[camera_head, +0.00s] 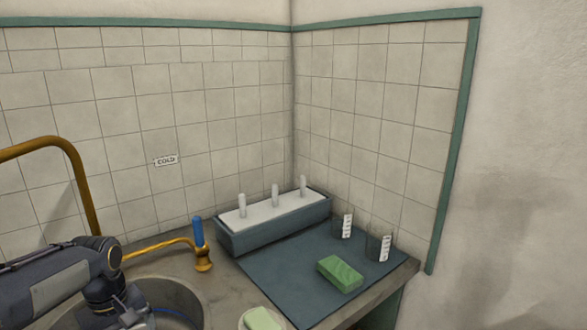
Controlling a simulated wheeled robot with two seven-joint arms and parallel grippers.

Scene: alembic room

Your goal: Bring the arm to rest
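One of my arms (70,280) comes in from the left, grey and black. It reaches over the round grey sink basin (190,290) at the lower left and bends down toward the bottom edge of the picture. Its gripper does not show clearly; the fingers are hidden or below the picture. My other arm and its gripper are out of view.
A brass pipe (72,150) and a brass tap with a blue handle (197,232) stand by the sink. A blue-grey pegged tray (270,235), two labelled glasses (378,247) (342,224) and a green sponge (340,273) stand right, around a teal mat (290,275). Green soap (262,318) lies at the bottom.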

